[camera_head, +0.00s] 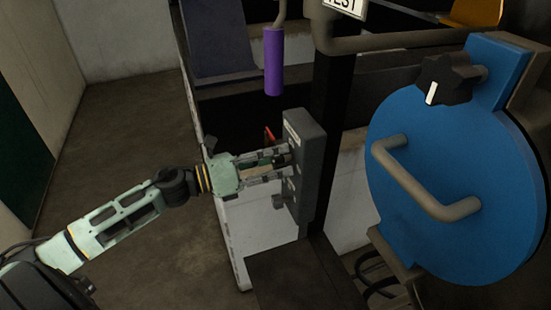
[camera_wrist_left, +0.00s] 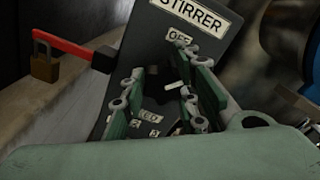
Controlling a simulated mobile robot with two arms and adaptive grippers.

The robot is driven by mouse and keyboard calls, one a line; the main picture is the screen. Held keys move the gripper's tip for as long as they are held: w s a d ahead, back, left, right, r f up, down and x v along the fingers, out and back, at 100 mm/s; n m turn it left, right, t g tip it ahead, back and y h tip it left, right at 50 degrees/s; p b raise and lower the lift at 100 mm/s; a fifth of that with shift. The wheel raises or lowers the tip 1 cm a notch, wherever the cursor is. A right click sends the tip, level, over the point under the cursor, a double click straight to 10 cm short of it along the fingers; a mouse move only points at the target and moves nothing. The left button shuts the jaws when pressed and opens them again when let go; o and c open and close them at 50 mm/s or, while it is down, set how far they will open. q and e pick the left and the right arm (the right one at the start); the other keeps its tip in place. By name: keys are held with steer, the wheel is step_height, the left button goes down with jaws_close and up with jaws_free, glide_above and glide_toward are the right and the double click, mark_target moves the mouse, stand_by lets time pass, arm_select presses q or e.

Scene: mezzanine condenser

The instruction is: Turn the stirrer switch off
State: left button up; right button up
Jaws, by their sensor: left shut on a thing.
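The grey stirrer switch box (camera_head: 306,140) is fixed to a dark post in the middle of the head view. In the left wrist view its panel (camera_wrist_left: 212,50) carries a STIRRER plate (camera_wrist_left: 188,10), an OFF label (camera_wrist_left: 180,38) and smaller labels lower down. My left gripper (camera_head: 286,164) reaches the front of the box. In the left wrist view its green fingers (camera_wrist_left: 165,98) stand either side of a dark knob (camera_wrist_left: 158,78) with a white mark, and they are shut on it. The fingers partly hide the knob, so its exact setting is unclear. My right gripper is not in view.
A red lever (camera_wrist_left: 68,46) with a brass padlock (camera_wrist_left: 44,66) sticks out beside the box. A blue round cover (camera_head: 440,185) with a bent handle and a black knob (camera_head: 447,80) stands at right. A purple grip (camera_head: 273,62) hangs above. Open floor lies at left.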

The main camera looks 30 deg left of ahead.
arm_select(q)
steer(key=n, duration=0.2)
steer(key=n+p, duration=0.1)
steer(key=n, duration=0.1)
steer(key=shift+w+a+r+n, duration=0.1)
steer(key=shift+a+r+n, duration=0.1)
steer(key=shift+n, duration=0.1)
steer(key=n+p, duration=0.1)
steer(key=n, duration=0.1)
steer(key=shift+d+f+n, duration=0.1)
steer(key=shift+n, duration=0.3)
steer(key=shift+f+n+p, duration=0.1)
steer(key=shift+n+p, duration=0.25)
steer(key=shift+n, duration=0.25)
steer(key=shift+f, duration=0.1)
steer(key=o, duration=0.8)
steer(key=shift+o, duration=1.3)
steer(key=shift+f, duration=0.1)
